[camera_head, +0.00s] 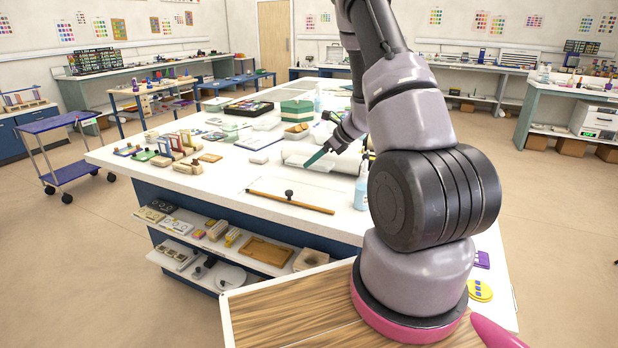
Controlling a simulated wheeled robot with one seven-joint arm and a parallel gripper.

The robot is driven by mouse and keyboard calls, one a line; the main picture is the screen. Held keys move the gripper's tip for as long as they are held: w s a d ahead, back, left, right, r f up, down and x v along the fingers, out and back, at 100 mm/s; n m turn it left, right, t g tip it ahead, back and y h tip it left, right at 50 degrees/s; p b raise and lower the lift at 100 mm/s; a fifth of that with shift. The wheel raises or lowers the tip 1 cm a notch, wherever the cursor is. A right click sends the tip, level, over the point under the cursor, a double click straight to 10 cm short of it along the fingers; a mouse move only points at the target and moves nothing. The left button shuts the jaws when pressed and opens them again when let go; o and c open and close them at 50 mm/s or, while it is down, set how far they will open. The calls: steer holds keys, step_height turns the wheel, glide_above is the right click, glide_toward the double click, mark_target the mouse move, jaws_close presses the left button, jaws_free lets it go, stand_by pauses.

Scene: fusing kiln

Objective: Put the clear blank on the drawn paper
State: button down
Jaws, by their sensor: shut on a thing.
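My gripper (334,146) is small in view above the middle of the white worktable, partly hidden by my own arm. It is shut on a thin teal-green piece (315,158), which slants down to the left. I cannot tell from here whether this piece is the clear blank seen edge-on. A pale flat sheet (300,186) lies on the table below and in front of the gripper. It may be the drawn paper, but no drawing can be made out. No other clear blank can be told apart.
A wooden bar with a black knob (290,204) lies along the near side of the sheet. A blue-tinted bottle (361,190) stands to its right. A white roll (310,159) is behind. Coloured samples (172,144) crowd the left; the table between is fairly clear.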

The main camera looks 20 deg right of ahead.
steer(key=shift+f, duration=3.1)
steer(key=shift+f, duration=0.1)
